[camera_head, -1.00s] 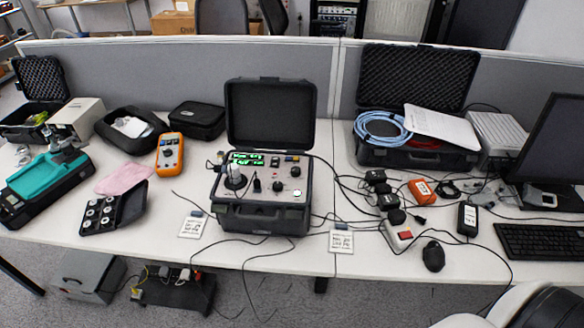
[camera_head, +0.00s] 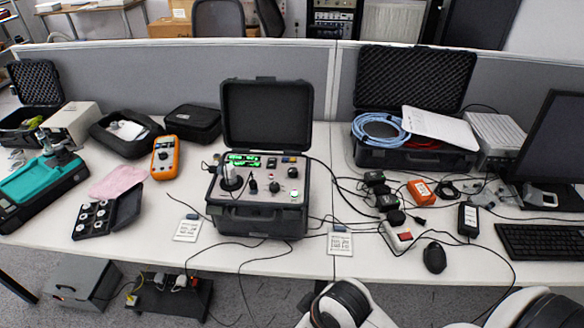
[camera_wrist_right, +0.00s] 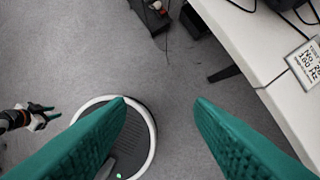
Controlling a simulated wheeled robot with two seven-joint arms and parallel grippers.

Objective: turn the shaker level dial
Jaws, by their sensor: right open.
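The shaker unit is an open black case (camera_head: 264,222) in the middle of the desk. Its panel carries a lit green display (camera_head: 243,160), a round shaker (camera_head: 232,181) with a pale post at the left, and several small knobs. A small dark knob with a red mark (camera_head: 274,187) sits near the panel's middle; I cannot tell for sure which knob is the level dial. My right gripper (camera_wrist_right: 160,105) is open and empty, above the floor in front of the desk. My left gripper (camera_wrist_right: 42,115) shows small at the left of the right wrist view; its opening is unclear.
The case's raised lid (camera_head: 266,115) stands behind the panel. Printed cards (camera_head: 188,229) (camera_head: 341,243) lie on either side, with cables around. An orange multimeter (camera_head: 166,158) is at left, a mouse (camera_head: 434,258) at right. The desk edge (camera_wrist_right: 240,45) shows in the wrist view.

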